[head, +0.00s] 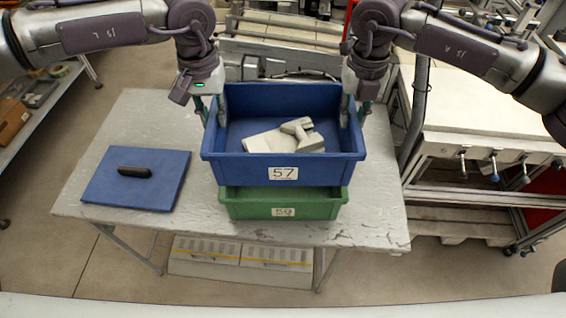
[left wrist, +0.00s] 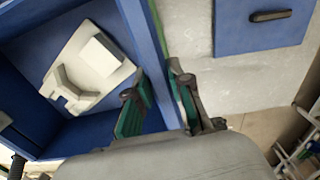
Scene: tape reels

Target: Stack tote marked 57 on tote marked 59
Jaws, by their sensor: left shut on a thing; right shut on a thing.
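The blue tote marked 57 (head: 235,168) is above the green tote marked 59 (head: 240,208), which stands on the grey table. The blue tote covers most of the green one; whether they touch I cannot tell. A pale grey part (head: 265,142) lies inside the blue tote, also seen in the left wrist view (left wrist: 85,75). My left gripper (head: 212,112) is shut on the blue tote's left wall, one finger inside and one outside, as the left wrist view (left wrist: 155,100) shows. My right gripper (head: 355,112) is shut on its right wall.
A blue lid (head: 168,185) with a black handle lies on the table (head: 140,125) left of the totes. The table's front edge is just before the green tote. A white workbench (head: 490,110) stands to the right, and a shelf (head: 30,125) to the left.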

